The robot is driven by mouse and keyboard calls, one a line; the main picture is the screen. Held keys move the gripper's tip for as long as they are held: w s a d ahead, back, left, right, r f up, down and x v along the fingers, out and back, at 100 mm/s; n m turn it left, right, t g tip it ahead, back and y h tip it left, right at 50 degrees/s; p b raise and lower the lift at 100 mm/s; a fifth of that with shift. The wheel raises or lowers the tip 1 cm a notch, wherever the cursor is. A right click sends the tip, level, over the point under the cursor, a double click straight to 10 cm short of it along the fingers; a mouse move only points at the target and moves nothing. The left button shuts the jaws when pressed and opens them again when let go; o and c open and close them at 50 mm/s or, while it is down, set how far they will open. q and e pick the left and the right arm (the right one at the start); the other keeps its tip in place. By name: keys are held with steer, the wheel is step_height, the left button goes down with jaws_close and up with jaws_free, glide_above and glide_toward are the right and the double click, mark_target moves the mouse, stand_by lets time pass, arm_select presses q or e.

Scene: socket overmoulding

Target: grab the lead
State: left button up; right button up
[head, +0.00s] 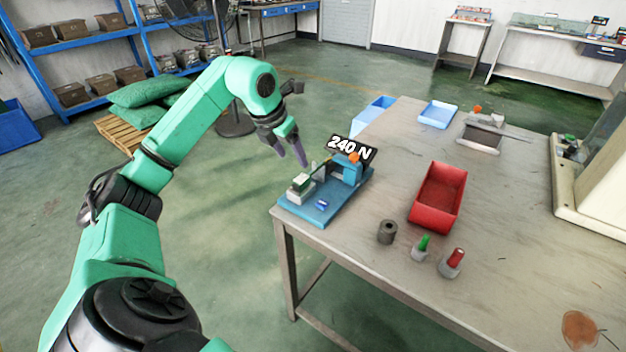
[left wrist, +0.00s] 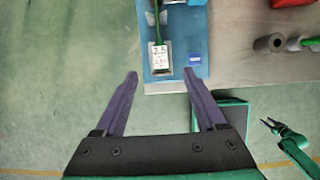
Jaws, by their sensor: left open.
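My left gripper (head: 295,148) is open and empty in the air, left of the blue fixture (head: 330,207) at the table's near left corner. In the left wrist view its two purple fingers (left wrist: 124,92) are spread wide over the floor, short of the fixture's edge. A small white unit with a green top (head: 301,184) stands on the fixture. A thin greenish strip (head: 322,163) beside it may be the lead; I cannot tell for sure.
A sign reading 240 N (head: 350,148) shows above the fixture. A red bin (head: 438,196), a grey cylinder (head: 387,232) and holders with green (head: 423,243) and red (head: 456,257) pieces stand to its right. A green arm with dark fingertips (left wrist: 272,124), seemingly mine, shows at lower right.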

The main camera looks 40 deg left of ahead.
mark_target(302, 178)
arm_select(q)
steer(key=p+x, duration=0.1)
steer(key=x, duration=0.9)
steer(key=shift+w+f, duration=0.1)
steer(key=shift+f, duration=0.1)
jaws_close()
